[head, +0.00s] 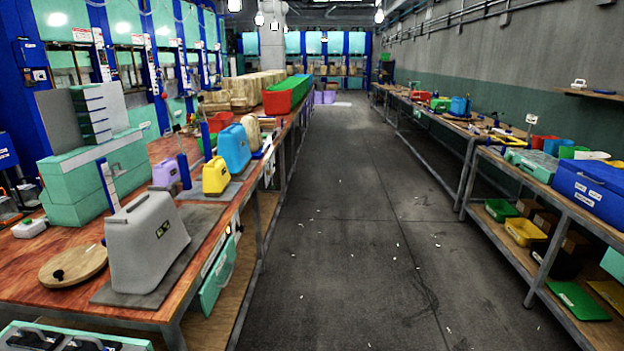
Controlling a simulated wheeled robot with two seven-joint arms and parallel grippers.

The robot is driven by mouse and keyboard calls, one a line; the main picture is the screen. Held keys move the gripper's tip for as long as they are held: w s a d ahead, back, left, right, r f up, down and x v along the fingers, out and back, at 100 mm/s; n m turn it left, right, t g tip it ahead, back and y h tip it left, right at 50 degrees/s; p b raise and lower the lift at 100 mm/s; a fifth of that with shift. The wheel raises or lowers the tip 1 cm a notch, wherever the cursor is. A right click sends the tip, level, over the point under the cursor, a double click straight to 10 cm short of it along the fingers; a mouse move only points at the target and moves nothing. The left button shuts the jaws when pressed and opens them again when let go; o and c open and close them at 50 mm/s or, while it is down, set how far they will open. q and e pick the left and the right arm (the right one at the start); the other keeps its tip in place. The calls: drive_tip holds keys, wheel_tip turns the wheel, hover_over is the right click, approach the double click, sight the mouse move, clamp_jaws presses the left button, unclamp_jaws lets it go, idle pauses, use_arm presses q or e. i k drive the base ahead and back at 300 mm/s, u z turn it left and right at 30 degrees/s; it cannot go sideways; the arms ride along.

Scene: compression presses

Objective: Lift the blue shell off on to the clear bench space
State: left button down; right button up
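The blue shell (234,148) stands upright on the left-hand bench, behind a smaller yellow shell (215,176). A dark mat (243,172) shows at its base. A large grey shell (147,243) stands nearer on its own grey mat (196,228). The red-brown bench top (55,300) has bare patches at the near left and around the mats. Neither of my grippers is in view.
A round wooden lid (74,265) lies left of the grey shell. A purple shell (164,173) stands left of the yellow one. Wooden pieces and a red bin (278,103) stand farther back. The aisle floor (360,220) is open, with a loaded bench (523,180) on its right.

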sight(233, 143)
drive_tip(key=i, duration=2.5)
drive_tip(key=u, duration=1.05)
drive_tip(key=k, duration=0.65)
drive_tip(key=z, duration=0.6)
drive_tip(key=i, duration=0.65)
drive_tip(key=z, duration=0.65)
drive_tip(key=i, duration=0.8)
drive_tip(key=u, duration=0.7)
drive_tip(key=i, duration=0.6)
drive_tip(key=u, duration=0.55)
